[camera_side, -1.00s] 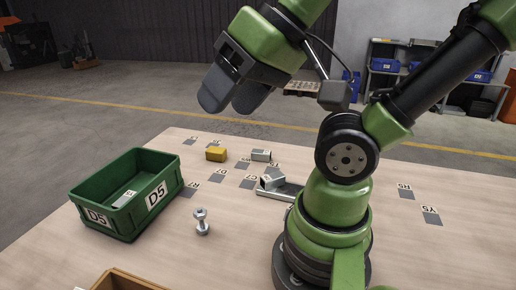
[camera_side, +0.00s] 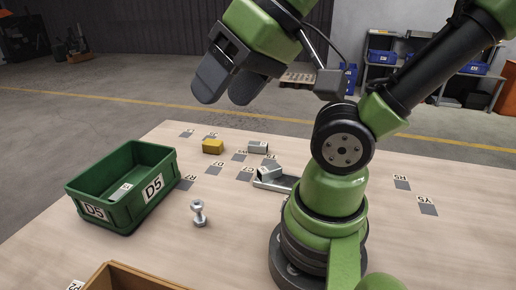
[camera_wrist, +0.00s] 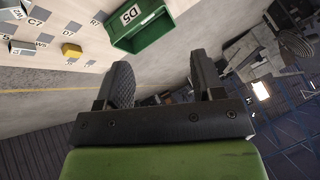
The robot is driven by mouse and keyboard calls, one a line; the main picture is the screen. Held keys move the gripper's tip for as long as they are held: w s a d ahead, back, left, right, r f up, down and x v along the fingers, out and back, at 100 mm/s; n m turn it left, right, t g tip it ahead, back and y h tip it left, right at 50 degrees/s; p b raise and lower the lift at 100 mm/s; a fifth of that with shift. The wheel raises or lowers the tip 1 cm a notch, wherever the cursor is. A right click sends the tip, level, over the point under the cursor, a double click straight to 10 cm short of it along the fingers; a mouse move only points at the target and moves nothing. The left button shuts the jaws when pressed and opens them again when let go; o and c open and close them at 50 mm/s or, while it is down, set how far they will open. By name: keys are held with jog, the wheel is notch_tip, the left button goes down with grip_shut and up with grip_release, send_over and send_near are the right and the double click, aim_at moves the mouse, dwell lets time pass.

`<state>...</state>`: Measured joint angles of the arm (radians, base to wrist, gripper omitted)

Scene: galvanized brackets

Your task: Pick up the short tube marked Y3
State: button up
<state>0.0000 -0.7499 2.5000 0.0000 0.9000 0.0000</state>
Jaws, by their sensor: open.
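A short grey metal tube (camera_side: 258,147) with a pale label lies towards the back of the table, right of a yellow block. A second short grey piece (camera_side: 267,172) with a label lies nearer my base, against a flat metal bracket (camera_side: 276,184). I cannot read Y3 on either. The wrist view shows a grey piece (camera_wrist: 20,47) at the far left and another labelled one (camera_wrist: 14,10) at the top left corner. My gripper (camera_side: 226,88) is open and empty, raised well above and apart from the tubes; its two fingers also show in the wrist view (camera_wrist: 160,68).
A green bin (camera_side: 122,214) marked D5 stands at left with a labelled piece inside. The yellow block (camera_side: 213,147) and a bolt (camera_side: 198,213) lie on the table. A wooden box (camera_side: 130,279) is at the front edge.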

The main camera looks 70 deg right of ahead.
jog(key=w+d+m+g+h, duration=0.2)
jog(key=w+d+m, duration=0.8)
jog(key=m, duration=0.1)
jog(key=m+g, duration=0.5)
jog(key=m, duration=1.5)
send_over(258, 143)
notch_tip(258, 143, down, 21)
jog(key=shift+a+f, duration=0.15)
notch_tip(258, 143, down, 4)
jog(key=shift+s+r, duration=0.1)
jog(key=shift+r, duration=0.1)
jog(key=shift+f, duration=3.1)
jog(key=c, duration=1)
